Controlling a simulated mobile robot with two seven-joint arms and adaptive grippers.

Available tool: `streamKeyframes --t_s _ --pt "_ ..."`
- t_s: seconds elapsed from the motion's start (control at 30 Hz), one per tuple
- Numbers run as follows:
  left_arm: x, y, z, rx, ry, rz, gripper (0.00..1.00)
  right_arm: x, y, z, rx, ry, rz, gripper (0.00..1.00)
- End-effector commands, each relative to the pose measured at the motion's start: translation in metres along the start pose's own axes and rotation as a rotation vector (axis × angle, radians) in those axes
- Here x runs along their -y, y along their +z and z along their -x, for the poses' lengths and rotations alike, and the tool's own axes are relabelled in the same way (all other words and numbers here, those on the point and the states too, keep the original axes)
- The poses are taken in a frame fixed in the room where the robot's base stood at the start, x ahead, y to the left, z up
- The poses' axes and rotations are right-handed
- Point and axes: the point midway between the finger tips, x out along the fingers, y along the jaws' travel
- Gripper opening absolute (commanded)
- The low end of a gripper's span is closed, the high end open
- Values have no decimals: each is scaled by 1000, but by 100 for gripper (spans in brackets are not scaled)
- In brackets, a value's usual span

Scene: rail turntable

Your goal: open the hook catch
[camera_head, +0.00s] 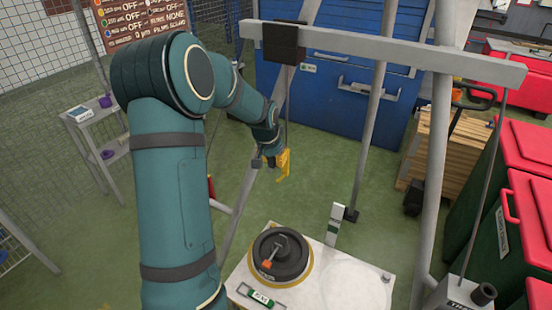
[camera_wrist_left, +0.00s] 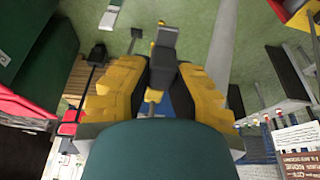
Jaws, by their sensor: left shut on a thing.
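My left gripper (camera_head: 282,163) is in the air near the frame's post, below the dark block on the beam, with its yellow fingers partly hidden by my wrist. In the left wrist view its fingers (camera_wrist_left: 162,78) close from both sides on a dark grey piece with a yellow end (camera_wrist_left: 166,35). This looks like part of the hook, but I cannot make out the catch or whether it is open. A thin dark line (camera_head: 288,95) hangs from the dark block (camera_head: 284,42) toward the gripper. My right gripper is not in view.
A round black weight (camera_head: 279,256) with a handle and an orange part sits on a white table (camera_head: 312,282), below and apart from the gripper. The grey beam (camera_head: 400,52) and slanted posts (camera_head: 370,130) stand close by. Red-lidded green bins (camera_head: 524,215) are at right.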

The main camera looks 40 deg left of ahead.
Motion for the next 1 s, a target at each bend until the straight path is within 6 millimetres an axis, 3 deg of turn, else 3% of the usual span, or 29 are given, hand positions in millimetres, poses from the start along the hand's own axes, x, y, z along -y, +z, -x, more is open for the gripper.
streamKeyframes --t_s 0.7,0.73,0.8,1.0 --pt "6 -2 0 86 2 0 0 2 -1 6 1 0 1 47" --pt "6 -2 0 86 2 0 25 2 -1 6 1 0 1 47" --pt "6 -2 0 86 2 0 50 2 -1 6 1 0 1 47" --pt "6 -2 1 84 1 0 53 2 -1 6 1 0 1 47"
